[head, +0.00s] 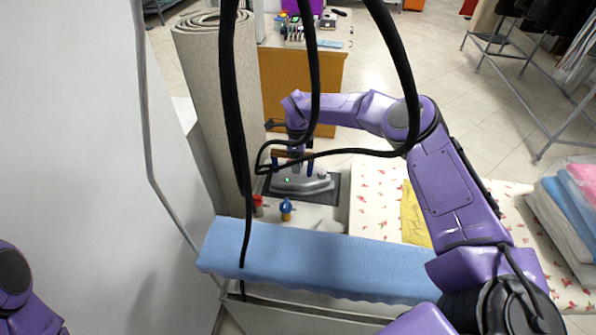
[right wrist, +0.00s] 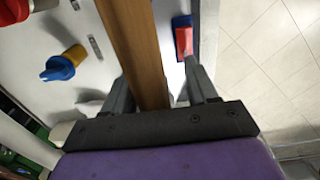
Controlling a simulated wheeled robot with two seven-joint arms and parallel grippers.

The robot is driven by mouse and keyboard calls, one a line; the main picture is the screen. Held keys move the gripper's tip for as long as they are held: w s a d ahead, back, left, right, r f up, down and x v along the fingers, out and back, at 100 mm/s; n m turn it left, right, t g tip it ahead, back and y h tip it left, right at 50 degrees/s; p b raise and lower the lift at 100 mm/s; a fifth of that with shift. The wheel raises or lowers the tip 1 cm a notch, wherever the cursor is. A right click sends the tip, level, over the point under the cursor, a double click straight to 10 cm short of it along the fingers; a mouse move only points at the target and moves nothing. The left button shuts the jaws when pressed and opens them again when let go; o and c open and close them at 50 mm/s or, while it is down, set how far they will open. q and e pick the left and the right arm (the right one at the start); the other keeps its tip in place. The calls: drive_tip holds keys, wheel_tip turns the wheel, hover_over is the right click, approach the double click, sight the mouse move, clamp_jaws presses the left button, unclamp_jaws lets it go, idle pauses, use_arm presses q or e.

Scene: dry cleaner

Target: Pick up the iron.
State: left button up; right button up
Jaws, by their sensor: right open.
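The iron (head: 303,182) stands on a dark pad (head: 330,194) at the far end of the worktop in the head view. It has a grey body and a small green light. Its brown handle (head: 293,154) runs along the top. My right gripper (head: 296,152) is above the iron, at the handle. In the right wrist view the handle (right wrist: 142,45) passes between the two open fingers of that gripper (right wrist: 157,75), with gaps visible on its sides. Contact cannot be made out. My left gripper is out of view; only part of the left arm shows.
A red-topped bottle (head: 258,207) and a blue-and-orange one (head: 286,210) stand near the iron. A blue padded board (head: 320,262) lies in front. Black cables (head: 314,90) hang across the view. A rolled carpet (head: 215,90) stands to the left, patterned cloth (head: 375,200) lies right.

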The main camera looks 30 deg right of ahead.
drive_tip(key=shift+s+f, duration=0.1)
drive_tip(key=shift+s, duration=0.2)
drive_tip(key=shift+s+r, duration=0.15)
drive_tip(key=shift+r, duration=0.15)
drive_tip(key=shift+c, duration=1)
clamp_jaws()
drive_tip(key=shift+f, duration=0.1)
drive_tip(key=shift+a+f, duration=0.1)
drive_tip(key=shift+r, duration=0.2)
